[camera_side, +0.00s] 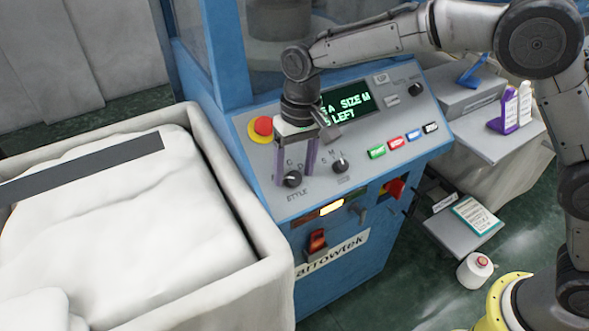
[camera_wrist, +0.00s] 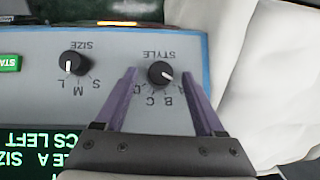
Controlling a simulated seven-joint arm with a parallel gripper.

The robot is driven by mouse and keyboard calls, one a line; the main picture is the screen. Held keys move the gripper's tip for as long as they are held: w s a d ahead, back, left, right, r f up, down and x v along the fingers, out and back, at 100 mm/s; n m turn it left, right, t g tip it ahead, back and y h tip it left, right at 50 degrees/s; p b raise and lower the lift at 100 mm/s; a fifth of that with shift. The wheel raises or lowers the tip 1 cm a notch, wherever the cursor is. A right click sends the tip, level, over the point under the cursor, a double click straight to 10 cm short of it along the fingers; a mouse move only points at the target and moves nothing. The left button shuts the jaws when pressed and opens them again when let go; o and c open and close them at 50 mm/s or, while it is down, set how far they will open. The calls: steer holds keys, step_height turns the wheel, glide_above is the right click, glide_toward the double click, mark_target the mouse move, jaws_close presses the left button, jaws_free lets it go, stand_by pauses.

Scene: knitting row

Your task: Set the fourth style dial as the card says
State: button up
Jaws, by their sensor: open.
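The black STYLE dial (camera_side: 292,179) sits on the grey control panel, with letters A to D around it. In the wrist view, upside down, this dial (camera_wrist: 160,74) has its white mark towards A. My gripper (camera_side: 295,172) is open, pointing down at the dial. Its two purple fingers (camera_wrist: 160,80) stand on either side of the dial; I cannot tell whether they touch it. A teal-edged card (camera_side: 476,215) lies on a low shelf at the right, its text too small to read.
A red stop button (camera_side: 263,127) is left of my gripper. Several coloured buttons (camera_side: 398,141) are to the right. A white fabric-filled bin (camera_side: 190,250) stands at the left. Bottles (camera_side: 517,103) stand on the right-hand table.

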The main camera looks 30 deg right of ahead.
steer(key=shift+f, duration=0.35)
jaws_close()
stand_by(0.4)
steer(key=m+y, duration=0.2)
steer(key=m, duration=0.1)
steer(key=shift+d+t, duration=0.25)
steer(key=shift+t, duration=0.05)
steer(key=shift+s+d+m+t+y, duration=0.15)
steer(key=shift+m+t+y, duration=0.45)
steer(key=shift+m+y, duration=0.8)
steer(key=shift+m, duration=0.3)
